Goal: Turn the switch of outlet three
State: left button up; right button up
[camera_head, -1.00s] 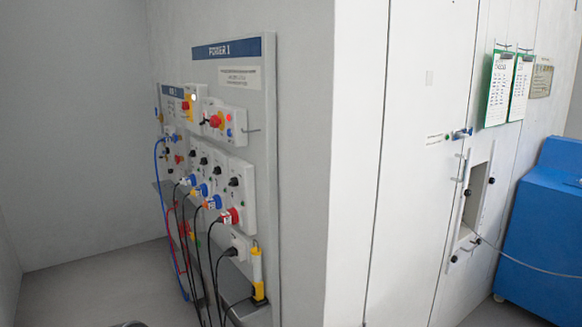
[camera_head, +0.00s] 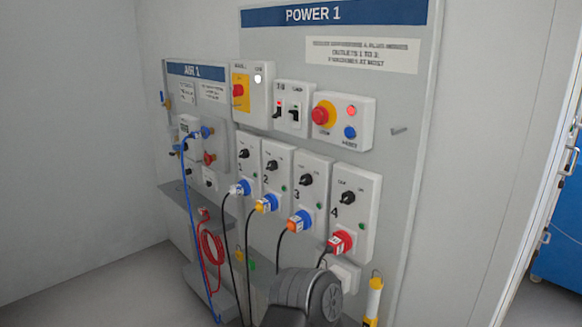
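Outlet three (camera_head: 322,202) is a white box in the row of numbered outlets on the POWER 1 panel. Its black rotary switch (camera_head: 306,180) sits on the upper half, with a small green lamp beside it. An orange-banded plug (camera_head: 297,224) with a black cable is in its blue socket below. A dark grey rounded part of my arm shows at the bottom centre, below the outlets and apart from the switch in the picture. Neither gripper's fingers are in view.
Outlets one (camera_head: 247,155), two (camera_head: 276,163) and four (camera_head: 362,190) flank it with similar switches and plugs. Above are breakers (camera_head: 291,108) and a box with a red button (camera_head: 343,120). Black cables hang below. A yellow tool (camera_head: 374,298) hangs at lower right.

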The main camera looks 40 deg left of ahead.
aim_at(307, 180)
jog(key=k+j, duration=0.1)
jog(key=j, duration=0.95)
jog(key=k+j, duration=0.15)
jog(key=j, duration=0.4)
jog(key=k+j, duration=0.1)
jog(key=j, duration=0.45)
